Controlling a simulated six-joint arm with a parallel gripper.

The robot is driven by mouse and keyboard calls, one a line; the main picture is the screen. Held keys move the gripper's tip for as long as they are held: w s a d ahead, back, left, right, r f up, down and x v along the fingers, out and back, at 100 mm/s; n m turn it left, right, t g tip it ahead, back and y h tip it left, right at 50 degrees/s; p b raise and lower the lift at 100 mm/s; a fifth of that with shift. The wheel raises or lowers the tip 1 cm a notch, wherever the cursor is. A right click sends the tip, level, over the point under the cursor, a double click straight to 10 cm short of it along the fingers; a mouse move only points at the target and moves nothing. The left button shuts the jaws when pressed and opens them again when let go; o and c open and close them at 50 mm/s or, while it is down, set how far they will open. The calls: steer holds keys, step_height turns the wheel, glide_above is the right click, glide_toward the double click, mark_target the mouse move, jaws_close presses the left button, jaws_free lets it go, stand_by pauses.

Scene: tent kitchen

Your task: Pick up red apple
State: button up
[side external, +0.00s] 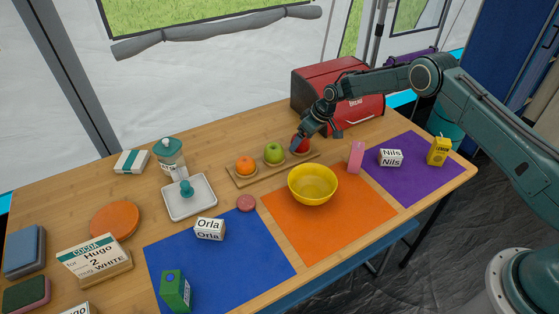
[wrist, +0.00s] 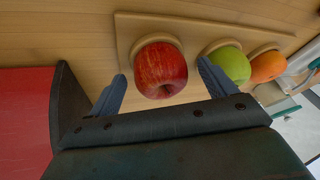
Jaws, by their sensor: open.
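The red apple (wrist: 161,70) sits in the end hollow of a wooden tray (wrist: 128,30), which also shows in the side view (side external: 240,182). In the side view the apple (side external: 302,145) is partly hidden by my gripper (side external: 296,143). My gripper (wrist: 161,90) is open in the wrist view. One finger is on each side of the apple, with its near part between the fingertips. I cannot tell whether either finger touches it. The right finger is close to the green apple.
A green apple (side external: 273,153) and an orange (side external: 245,166) sit on the same tray. A red bread box (side external: 350,115) stands close behind my gripper. A yellow bowl (side external: 312,186) stands in front on an orange mat (side external: 330,228).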

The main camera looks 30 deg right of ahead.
steer(key=c, duration=1.1)
steer(key=shift+r, duration=0.2)
step_height(320, 180, up, 20)
steer(key=shift+f, duration=0.15)
stand_by(0.5)
